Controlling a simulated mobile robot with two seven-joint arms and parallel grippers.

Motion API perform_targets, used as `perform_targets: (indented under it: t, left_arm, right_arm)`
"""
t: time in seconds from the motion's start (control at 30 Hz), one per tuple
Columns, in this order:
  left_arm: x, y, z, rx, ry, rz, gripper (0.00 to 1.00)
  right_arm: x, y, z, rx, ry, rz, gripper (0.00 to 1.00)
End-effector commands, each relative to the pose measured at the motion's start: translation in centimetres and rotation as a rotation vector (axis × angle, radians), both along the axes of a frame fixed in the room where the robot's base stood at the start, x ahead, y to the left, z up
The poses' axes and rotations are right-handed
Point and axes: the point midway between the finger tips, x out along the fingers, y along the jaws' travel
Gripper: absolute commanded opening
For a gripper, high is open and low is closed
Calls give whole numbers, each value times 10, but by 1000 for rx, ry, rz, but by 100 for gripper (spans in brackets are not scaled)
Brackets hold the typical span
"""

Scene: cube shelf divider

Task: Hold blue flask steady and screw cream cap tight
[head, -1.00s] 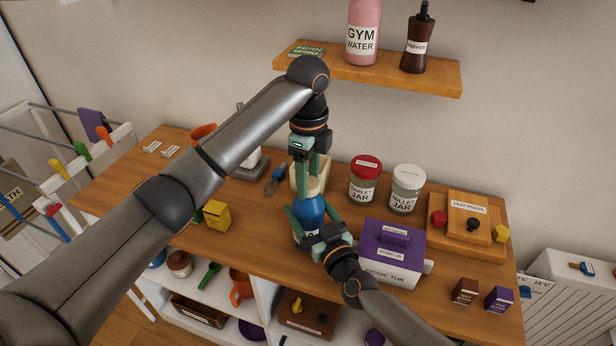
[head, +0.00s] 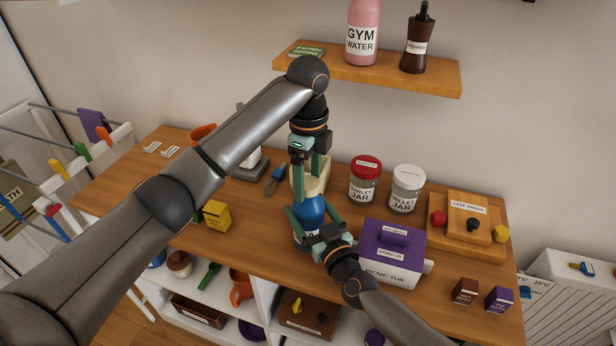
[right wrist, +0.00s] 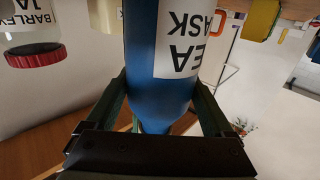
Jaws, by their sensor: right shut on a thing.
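The blue flask (head: 309,213) stands upright on the wooden worktop with a white label, and it fills the middle of the right wrist view (right wrist: 160,85). My right gripper (head: 308,217) is shut on the flask, one finger on each side, near its narrowing upper part. The cream cap (head: 318,186) sits at the flask's top, partly hidden by fingers; whether its thread is seated cannot be seen. My left gripper (head: 308,178) comes down from above with its fingers on either side of the cap and looks shut on it.
A red-lidded jar (head: 364,181) and a white-lidded jar (head: 407,189) stand close on the right. A purple-lidded tub (head: 391,252) is beside my right gripper. A wall shelf (head: 372,72) is above.

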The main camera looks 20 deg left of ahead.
Motion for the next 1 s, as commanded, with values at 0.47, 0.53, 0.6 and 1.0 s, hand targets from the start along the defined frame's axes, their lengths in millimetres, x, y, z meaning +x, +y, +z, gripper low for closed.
perform_targets:
  t: [0.47,0.53,0.6,1.0]
  left_arm:
    - [1,1,23,2,-5,1,81]
    - [1,1,31,2,-4,2,81]
    - [1,1,40,2,-5,1,81]
    - [0,0,60,1,-1,2,81]
  right_arm:
    - [0,1,3,3,-4,1,20]
    - [0,1,3,3,-4,1,20]
    - [0,1,3,3,-4,1,20]
    - [0,1,3,3,-4,1,20]
